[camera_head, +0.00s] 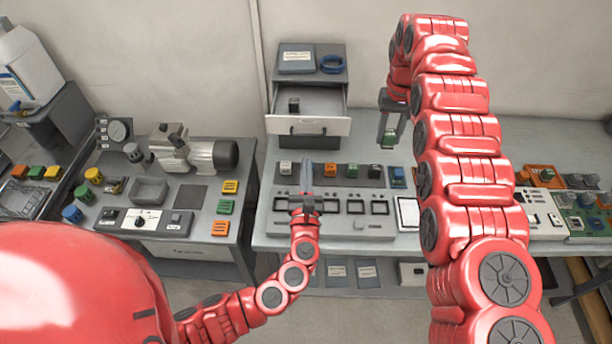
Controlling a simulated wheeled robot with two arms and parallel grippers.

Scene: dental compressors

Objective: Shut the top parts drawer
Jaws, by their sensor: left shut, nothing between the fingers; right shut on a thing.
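The top parts drawer (330,127) is pulled out of a grey cabinet on the bench at the back centre. My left gripper (306,168) is shut and empty, in front of and below the drawer front, over the row of small blocks. It is apart from the handle. My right gripper (389,138) is to the right of the drawer, pointing down. It is shut on a small green and grey block (389,143), partly hidden by the fingers.
A blue ring (332,64) and a labelled box top are on the cabinet. A grey tray (345,228) with several square slots lies in front. A compressor (195,152) stands on the left bench. Bench right of the cabinet is mostly clear.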

